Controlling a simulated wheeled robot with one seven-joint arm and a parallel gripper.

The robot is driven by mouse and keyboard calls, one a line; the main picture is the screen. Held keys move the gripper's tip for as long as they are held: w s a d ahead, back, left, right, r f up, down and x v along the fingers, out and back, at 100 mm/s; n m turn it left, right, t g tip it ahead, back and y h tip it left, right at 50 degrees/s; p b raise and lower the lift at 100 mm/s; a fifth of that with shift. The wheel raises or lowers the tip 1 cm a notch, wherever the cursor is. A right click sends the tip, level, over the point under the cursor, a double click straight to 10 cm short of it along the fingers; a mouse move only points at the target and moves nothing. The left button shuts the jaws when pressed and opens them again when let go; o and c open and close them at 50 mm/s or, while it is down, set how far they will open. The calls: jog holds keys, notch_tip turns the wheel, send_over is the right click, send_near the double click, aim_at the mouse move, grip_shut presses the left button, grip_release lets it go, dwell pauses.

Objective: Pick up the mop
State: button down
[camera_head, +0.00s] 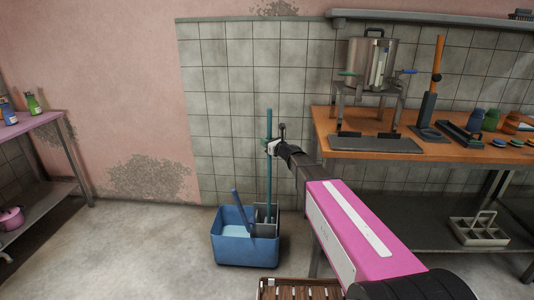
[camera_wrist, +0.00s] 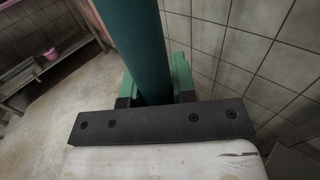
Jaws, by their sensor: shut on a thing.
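The mop is a tall teal pole (camera_head: 268,180) standing upright in the blue bucket (camera_head: 230,250) on the floor. Its head is hidden inside the bucket. My gripper (camera_head: 271,147) is shut on the upper part of the mop pole. In the wrist view the thick teal mop pole (camera_wrist: 137,50) rises between the green fingers of my gripper (camera_wrist: 155,85). A grey wringer insert (camera_head: 265,228) sits in the bucket's right side, and a blue handle (camera_head: 241,208) leans up out of it.
An orange-topped table (camera_head: 350,125) stands at the right with a steel pot (camera_head: 370,62), jars and tools. A grey caddy (camera_head: 480,232) is on its lower shelf. A pink-topped table (camera_head: 30,122) stands far left. Floor left of the bucket is clear; a tiled wall is behind.

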aim_at(271, 114)
notch_tip(271, 114, up, 15)
jog(key=shift+f, duration=0.15)
dwell(0.4)
jog(key=c, duration=1.7)
grip_release()
grip_shut()
jog(key=shift+s, duration=0.1)
